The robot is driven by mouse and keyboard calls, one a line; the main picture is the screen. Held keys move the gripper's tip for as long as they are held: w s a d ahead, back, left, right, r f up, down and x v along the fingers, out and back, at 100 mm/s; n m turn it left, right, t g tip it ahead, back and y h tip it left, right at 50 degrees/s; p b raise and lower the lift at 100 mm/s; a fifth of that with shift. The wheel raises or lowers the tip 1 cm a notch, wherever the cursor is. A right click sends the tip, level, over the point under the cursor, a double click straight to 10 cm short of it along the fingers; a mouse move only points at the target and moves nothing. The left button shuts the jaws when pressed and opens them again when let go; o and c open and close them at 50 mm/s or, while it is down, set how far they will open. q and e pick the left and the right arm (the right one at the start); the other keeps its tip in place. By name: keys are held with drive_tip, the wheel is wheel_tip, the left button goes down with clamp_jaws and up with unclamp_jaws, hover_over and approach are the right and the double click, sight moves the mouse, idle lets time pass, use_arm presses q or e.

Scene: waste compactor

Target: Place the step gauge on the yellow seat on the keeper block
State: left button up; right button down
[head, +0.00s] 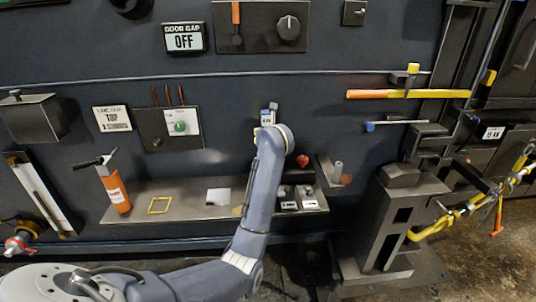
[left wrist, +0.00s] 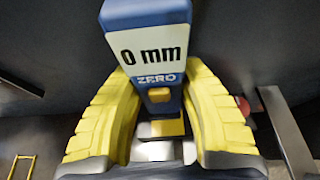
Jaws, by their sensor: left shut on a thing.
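The step gauge (left wrist: 152,50) is a blue and white piece marked "0 mm" and "ZERO", with a small yellow button-like part. My left gripper (left wrist: 158,85) is shut on it, one yellow finger on each side. In the head view the gauge (head: 268,116) shows small at the end of my left arm, in front of the dark wall above the shelf; my wrist hides much of the gripper. A small yellow piece (head: 413,68) sits above the orange and yellow bar at the right; I cannot tell whether it is the keeper block's seat. My right gripper is out of view.
The orange and yellow bar (head: 410,94) sticks out at the right, above a dark stand (head: 390,225). Wall between arm and bar is mostly clear.

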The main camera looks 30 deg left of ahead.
use_arm(q)
drive_tip(key=shift+f, duration=3.95)
drive_tip(key=shift+f, duration=0.15)
drive_tip(key=o, duration=1.3)
drive_tip(key=shift+s+d+r, duration=0.15)
drive_tip(key=shift+r, duration=0.05)
drive_tip(key=v, duration=1.1)
drive_tip(key=shift+s+d+r, duration=0.1)
drive_tip(key=shift+s+d, duration=0.05)
drive_tip(key=shift+s, duration=0.05)
